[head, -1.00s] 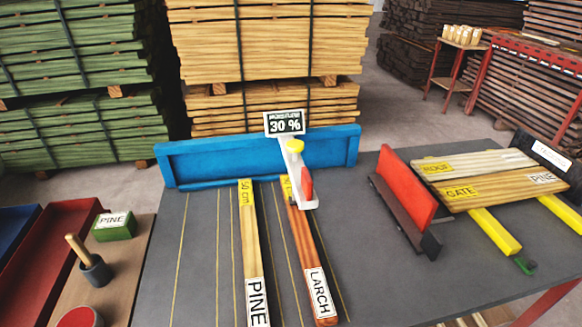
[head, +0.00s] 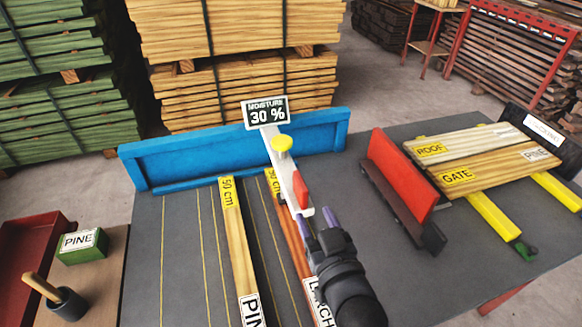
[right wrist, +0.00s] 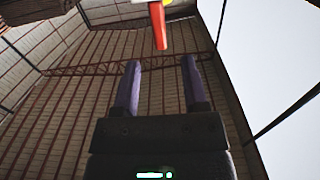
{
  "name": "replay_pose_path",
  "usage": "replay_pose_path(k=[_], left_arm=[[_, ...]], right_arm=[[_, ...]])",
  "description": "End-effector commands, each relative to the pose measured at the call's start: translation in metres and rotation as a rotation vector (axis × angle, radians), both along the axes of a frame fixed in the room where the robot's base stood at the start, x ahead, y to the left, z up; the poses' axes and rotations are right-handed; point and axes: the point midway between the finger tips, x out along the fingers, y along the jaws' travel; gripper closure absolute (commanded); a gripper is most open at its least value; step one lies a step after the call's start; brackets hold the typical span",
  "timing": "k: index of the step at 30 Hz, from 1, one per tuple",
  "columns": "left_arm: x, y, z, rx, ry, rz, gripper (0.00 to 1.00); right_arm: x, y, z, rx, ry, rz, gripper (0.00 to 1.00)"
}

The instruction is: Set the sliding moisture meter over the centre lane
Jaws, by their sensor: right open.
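The moisture meter (head: 284,165) is a white arm with a yellow knob, a red grip (head: 300,189) and a display reading 30 %. It stands at the blue fence (head: 165,165), over the upper end of the larch board (head: 293,240). The pine board (head: 237,250) lies in a lane to its left. My right gripper (head: 318,220) is open and empty, just below the meter's lower end in the head view, and covers part of the larch board. In the right wrist view, the red grip (right wrist: 158,25) shows beyond my open fingers (right wrist: 160,75). My left gripper is out of view.
A red plate on a dark base (head: 403,175) stands right of the lanes. Further right, boards labelled ROOF and GATE (head: 485,175) lie on yellow rails (head: 493,215). A green PINE block (head: 80,246) is at the left. The lanes left of the pine board are clear.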

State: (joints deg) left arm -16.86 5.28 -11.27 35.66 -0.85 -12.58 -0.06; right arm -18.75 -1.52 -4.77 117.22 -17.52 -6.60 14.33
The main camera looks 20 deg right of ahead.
Motion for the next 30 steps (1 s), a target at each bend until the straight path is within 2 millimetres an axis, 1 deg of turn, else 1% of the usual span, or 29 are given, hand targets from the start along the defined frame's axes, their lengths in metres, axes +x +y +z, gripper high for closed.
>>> replay_pose_path(k=[2, 6, 9, 12, 17, 24, 26, 27, 29, 30], left_arm=[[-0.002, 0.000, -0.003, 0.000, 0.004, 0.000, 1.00], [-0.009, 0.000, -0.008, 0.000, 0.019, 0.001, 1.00], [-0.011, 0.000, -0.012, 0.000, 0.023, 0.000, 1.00], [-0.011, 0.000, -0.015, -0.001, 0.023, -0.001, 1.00], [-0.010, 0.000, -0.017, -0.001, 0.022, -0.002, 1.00], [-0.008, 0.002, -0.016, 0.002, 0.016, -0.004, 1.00], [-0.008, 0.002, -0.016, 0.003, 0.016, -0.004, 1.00], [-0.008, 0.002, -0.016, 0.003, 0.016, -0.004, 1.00], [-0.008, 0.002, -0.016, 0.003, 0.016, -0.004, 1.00], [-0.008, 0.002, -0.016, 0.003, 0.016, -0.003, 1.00]], right_arm=[[0.013, 0.001, -0.001, -0.001, -0.002, 0.000, 0.44], [0.046, 0.002, -0.001, -0.002, -0.003, 0.001, 0.44], [0.067, 0.002, -0.002, -0.001, 0.000, 0.001, 0.44], [0.082, 0.003, -0.002, -0.001, 0.001, 0.001, 0.44], [0.093, 0.003, -0.002, -0.002, 0.002, 0.001, 0.44], [0.094, 0.003, -0.001, -0.001, 0.003, 0.001, 0.44], [0.094, 0.003, -0.001, -0.001, 0.003, 0.001, 0.57], [0.094, 0.003, -0.001, -0.001, 0.003, 0.001, 0.65], [0.094, 0.003, -0.001, -0.001, 0.003, 0.001, 0.78], [0.094, 0.003, -0.001, -0.001, 0.003, 0.001, 0.86]])
